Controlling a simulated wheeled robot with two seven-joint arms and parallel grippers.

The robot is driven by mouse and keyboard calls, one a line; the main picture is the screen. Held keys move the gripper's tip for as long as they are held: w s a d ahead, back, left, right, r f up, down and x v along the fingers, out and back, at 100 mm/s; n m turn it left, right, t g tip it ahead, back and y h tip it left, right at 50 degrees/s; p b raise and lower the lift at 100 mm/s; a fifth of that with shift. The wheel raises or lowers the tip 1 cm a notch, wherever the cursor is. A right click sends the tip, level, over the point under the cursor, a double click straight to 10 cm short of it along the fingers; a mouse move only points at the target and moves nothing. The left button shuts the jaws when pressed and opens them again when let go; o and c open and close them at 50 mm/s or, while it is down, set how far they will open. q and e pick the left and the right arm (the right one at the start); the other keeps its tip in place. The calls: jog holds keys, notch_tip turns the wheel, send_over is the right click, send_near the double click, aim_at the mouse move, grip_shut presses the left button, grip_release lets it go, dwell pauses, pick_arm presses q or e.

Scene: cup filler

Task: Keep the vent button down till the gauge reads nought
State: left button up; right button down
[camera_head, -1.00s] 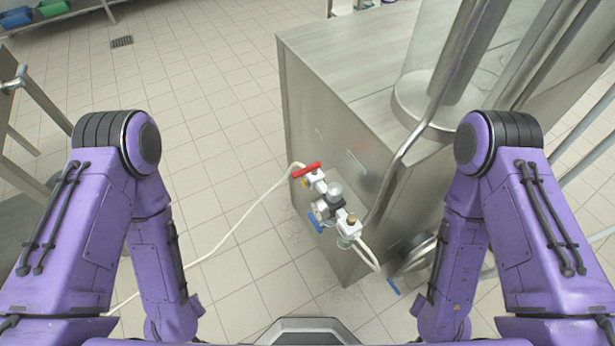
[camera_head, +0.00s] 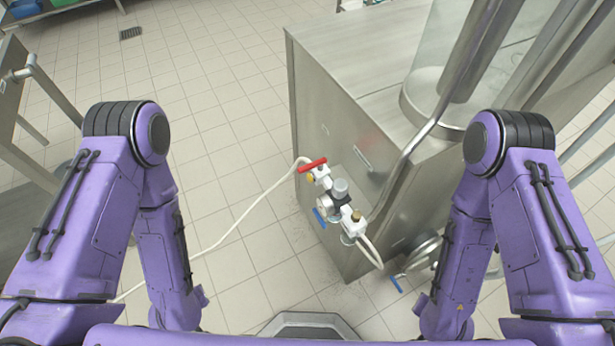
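A valve and regulator assembly (camera_head: 340,205) is mounted on the side of a steel cabinet. It has a red lever handle (camera_head: 312,165) at its top, a grey round cap (camera_head: 341,187) in the middle, brass fittings and a blue handle (camera_head: 319,217) on its left side. A round part beside the grey cap may be the gauge, but its face and reading cannot be made out. I cannot tell which part is the vent button. My two purple arms hang on either side, bent down and apart from the assembly. Neither gripper shows.
The steel cabinet (camera_head: 345,110) carries a clear cylinder and a slanted pipe. A white hose (camera_head: 245,215) runs from the assembly across the tiled floor to the left. A second blue handle (camera_head: 396,284) sits low on the right. Steel frames stand at left.

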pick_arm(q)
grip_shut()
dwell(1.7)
